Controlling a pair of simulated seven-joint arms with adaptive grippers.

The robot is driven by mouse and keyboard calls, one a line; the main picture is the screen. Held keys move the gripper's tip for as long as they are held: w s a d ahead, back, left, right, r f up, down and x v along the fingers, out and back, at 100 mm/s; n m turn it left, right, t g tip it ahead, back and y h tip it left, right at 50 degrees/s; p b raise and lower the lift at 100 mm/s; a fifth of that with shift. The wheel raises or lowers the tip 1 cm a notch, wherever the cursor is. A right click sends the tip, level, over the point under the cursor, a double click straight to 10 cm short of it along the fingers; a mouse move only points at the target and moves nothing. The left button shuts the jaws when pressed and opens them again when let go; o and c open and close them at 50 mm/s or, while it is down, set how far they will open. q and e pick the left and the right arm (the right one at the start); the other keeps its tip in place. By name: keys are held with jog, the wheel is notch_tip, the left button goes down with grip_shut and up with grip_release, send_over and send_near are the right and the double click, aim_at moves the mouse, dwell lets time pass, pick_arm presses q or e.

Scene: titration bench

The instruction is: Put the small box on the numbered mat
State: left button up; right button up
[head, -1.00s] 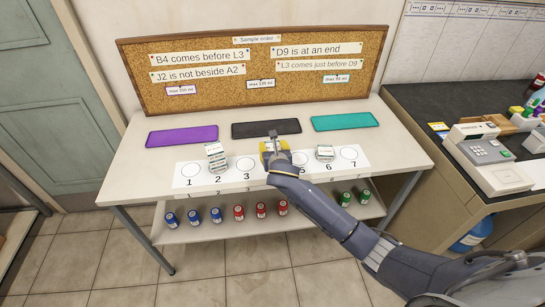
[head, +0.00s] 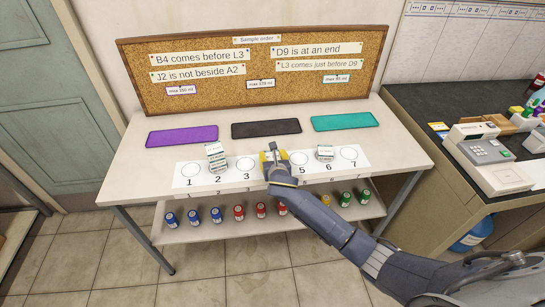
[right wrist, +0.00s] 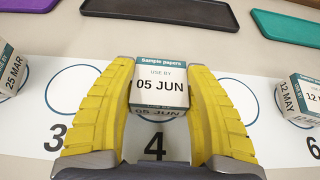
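The small box (right wrist: 161,85), white with a teal "Sample papers" band and "USE BY 05 JUN", is between the yellow fingers of my right gripper (right wrist: 161,72) in the right wrist view. The fingers lie close along both its sides. It is at spot 4 of the white numbered mat (right wrist: 285,155); the digit 4 shows just in front of it. I cannot tell whether its base touches the mat. In the head view my right gripper (head: 273,150) is over the middle of the mat (head: 204,181) and largely hides the box. My left gripper is not in view.
Similar boxes stand at spot 2 (head: 215,152) and spot 6 (head: 325,153). Purple (head: 182,135), black (head: 266,128) and teal (head: 345,121) trays lie behind the mat. A corkboard (head: 140,95) stands at the back. Coloured bottles stand on the lower shelf (head: 210,234).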

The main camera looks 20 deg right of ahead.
jog(key=o, duration=0.4)
